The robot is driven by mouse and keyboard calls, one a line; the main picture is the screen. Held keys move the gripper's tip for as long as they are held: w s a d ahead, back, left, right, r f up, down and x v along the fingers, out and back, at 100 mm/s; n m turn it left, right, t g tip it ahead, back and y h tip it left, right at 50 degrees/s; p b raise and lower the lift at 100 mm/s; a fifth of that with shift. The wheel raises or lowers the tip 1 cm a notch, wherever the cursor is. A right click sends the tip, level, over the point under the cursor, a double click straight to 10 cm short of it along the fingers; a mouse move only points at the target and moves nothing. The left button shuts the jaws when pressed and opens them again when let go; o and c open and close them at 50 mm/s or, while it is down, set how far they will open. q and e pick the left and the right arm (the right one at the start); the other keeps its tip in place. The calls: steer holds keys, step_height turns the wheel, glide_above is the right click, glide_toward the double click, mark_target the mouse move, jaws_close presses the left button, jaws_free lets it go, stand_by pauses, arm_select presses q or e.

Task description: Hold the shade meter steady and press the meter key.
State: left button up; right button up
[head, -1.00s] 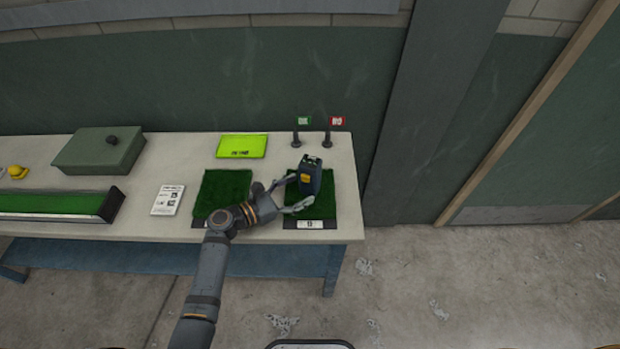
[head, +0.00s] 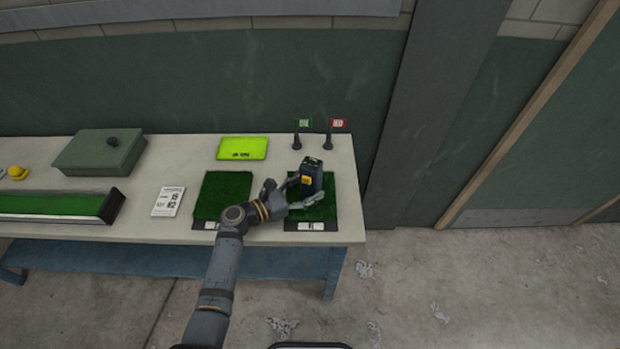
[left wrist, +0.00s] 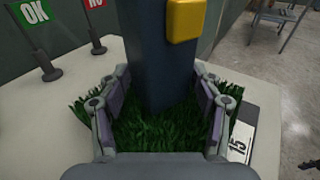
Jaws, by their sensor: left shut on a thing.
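The shade meter (head: 312,172) is a dark blue upright block at the right-hand turf sample (head: 325,211). A yellow key (head: 307,180) is on its front face; the key also shows in the left wrist view (left wrist: 186,19). My left gripper (head: 304,194) is shut on the meter, with a finger on either side low on its body. In the left wrist view, the meter's lower end (left wrist: 168,80) meets the grass between the fingers (left wrist: 163,92); its top is cut off. My right gripper is not in view.
A second turf sample (head: 224,192) lies to the left, with a white card (head: 168,201) beyond it. A green box (head: 100,152) is far left.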

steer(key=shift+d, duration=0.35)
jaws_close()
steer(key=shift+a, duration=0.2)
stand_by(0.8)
